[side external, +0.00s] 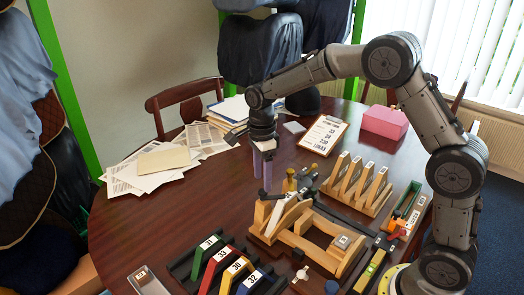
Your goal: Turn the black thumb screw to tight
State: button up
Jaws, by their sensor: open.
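My gripper (262,175) points straight down with two purple fingers, set slightly apart with nothing visible between them. It hangs above the back left of the wooden fixture (318,248). A small black part (264,194), possibly the black thumb screw, shows just below the fingertips. Whether the fingers touch or straddle it, I cannot tell. A pale saddle piece (284,212) sits tilted on the fixture's left side. A brass-coloured knob (290,183) stands behind it. How tight the screw is cannot be seen.
Numbered coloured saddles (238,268) stand in a dark rack at the front. A wooden slotted rack (358,184) is behind right, with a green-edged tray (406,200) beyond. Papers (160,160), a clipboard (323,134) and a pink box (384,122) lie farther back.

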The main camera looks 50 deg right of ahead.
aim_at(262, 191)
notch_tip(262, 191, up, 10)
jog(key=shift+r, duration=0.15)
dwell(0.3)
jog(key=s+r+n+t, duration=0.25)
jog(key=s+r, duration=0.25)
jog(key=s, duration=0.3)
jog(key=s+r+n+t, duration=0.25)
jog(key=s+r, duration=0.25)
jog(key=s, duration=0.4)
jog(key=s+f+n, duration=0.9)
jog(key=s+n, duration=0.2)
jog(key=n, duration=0.6)
jog(key=shift+n+t, duration=0.3)
jog(key=shift+t, duration=0.1)
jog(key=shift+d, duration=0.1)
